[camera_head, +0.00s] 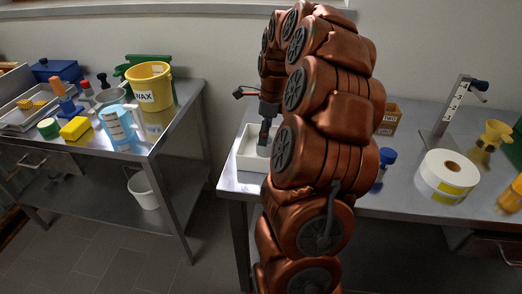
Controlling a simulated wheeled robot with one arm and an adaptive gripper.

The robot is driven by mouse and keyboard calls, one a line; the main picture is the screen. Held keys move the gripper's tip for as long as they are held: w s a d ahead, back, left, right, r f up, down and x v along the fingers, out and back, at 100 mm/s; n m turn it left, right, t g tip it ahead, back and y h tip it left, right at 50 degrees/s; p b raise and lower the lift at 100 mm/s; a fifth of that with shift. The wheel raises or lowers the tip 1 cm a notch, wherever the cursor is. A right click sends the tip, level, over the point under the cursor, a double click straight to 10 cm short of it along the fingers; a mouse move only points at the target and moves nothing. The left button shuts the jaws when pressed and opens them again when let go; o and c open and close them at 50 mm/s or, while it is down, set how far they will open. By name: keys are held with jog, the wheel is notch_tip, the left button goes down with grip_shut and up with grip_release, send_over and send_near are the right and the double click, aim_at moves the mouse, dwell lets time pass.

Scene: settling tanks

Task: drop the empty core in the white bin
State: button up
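My gripper (264,148) points down into a shallow white tray (246,162) at the left end of the right-hand steel table. My arm hides part of it, and the fingertips are too small and dark to tell whether they are open or shut. I cannot make out an empty core; one in the tray or behind my arm would be hidden. A white roll (432,182) with a brown centre and a yellow patch lies on the right part of this table.
The left table (178,128) holds a yellow WAX bucket (150,97), a light blue jug (117,127), a yellow block (75,129) and several tools. A blue-capped jar (386,157) and a metal stand (447,115) are on the right table. Bare floor (195,235) lies between the tables.

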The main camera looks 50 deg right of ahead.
notch_tip(320, 180, up, 12)
jog(key=s, duration=0.1)
jog(key=shift+d, duration=0.45)
jog(key=shift+s, duration=0.1)
dwell(0.5)
jog(key=s+a+n+g+p, duration=0.1)
jog(key=s+a+n, duration=0.1)
jog(key=a+n, duration=0.7)
jog(key=s+a+n+p, duration=0.25)
jog(key=a+n, duration=0.25)
jog(key=a, duration=0.8)
jog(key=s+a+f+n+g+p, duration=0.1)
jog(key=s+a+f+n, duration=0.2)
jog(key=s+a+n, duration=0.2)
jog(key=s+a+f+n+g+p, duration=0.1)
jog(key=s+a+f+n, duration=0.2)
jog(key=s+a+n, duration=0.3)
jog(key=shift+s+a+f+n+h, duration=0.15)
jog(key=shift+s+n+h, duration=0.25)
jog(key=shift+s+n, duration=2.4)
jog(key=shift+s+m, duration=0.7)
jog(key=shift+m, duration=0.1)
